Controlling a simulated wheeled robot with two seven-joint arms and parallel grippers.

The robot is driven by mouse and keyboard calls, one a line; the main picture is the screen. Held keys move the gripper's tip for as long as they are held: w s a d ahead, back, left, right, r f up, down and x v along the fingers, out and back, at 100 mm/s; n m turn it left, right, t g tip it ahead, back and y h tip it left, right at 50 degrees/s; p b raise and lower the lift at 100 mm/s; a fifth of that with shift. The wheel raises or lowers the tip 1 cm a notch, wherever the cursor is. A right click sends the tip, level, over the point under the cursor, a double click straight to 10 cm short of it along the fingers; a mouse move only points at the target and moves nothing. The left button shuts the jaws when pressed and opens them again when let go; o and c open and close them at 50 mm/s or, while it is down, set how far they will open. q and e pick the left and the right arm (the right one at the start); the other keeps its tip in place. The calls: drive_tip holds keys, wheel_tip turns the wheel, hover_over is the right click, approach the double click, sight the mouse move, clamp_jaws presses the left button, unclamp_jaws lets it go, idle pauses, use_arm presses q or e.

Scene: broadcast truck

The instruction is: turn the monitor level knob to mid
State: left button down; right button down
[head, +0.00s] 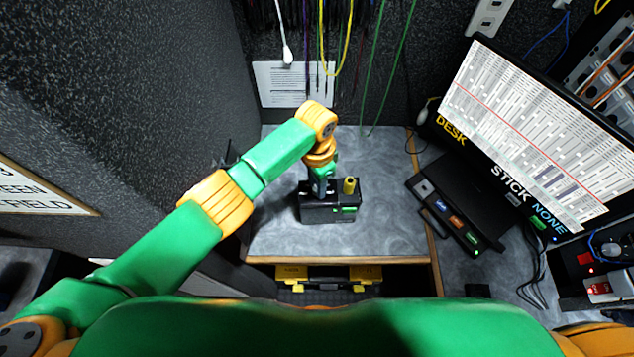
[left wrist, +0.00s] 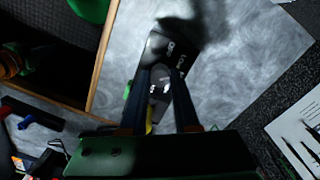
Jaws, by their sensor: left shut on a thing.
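A small black box (head: 328,214) stands on the grey desktop, with a yellow upright post (head: 349,186) and a small green light on its right side. My left gripper (head: 321,194) reaches down onto the left part of the box. In the left wrist view, its two fingers (left wrist: 161,78) close around a dark round knob (left wrist: 160,91) on the box top (left wrist: 172,52), which carries white lettering. The fingers and shadow hide much of the knob, so I cannot read its pointer position. My right gripper is out of view.
The grey desktop (head: 385,225) is clear around the box. To the right are a black button panel (head: 455,217) and a large tilted screen (head: 535,135). Coloured cables hang behind the desk. Black-and-yellow cases (head: 328,283) sit under the front edge.

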use_arm(q)
drive_tip(key=m, duration=0.3)
drive_tip(key=shift+m, duration=0.3)
drive_tip(key=shift+f+m, duration=0.1)
drive_tip(key=shift+m, duration=1.7)
drive_tip(key=c, duration=0.6)
unclamp_jaws()
wheel_tip(320, 180, up, 7)
drive_tip(key=shift+r, duration=0.1)
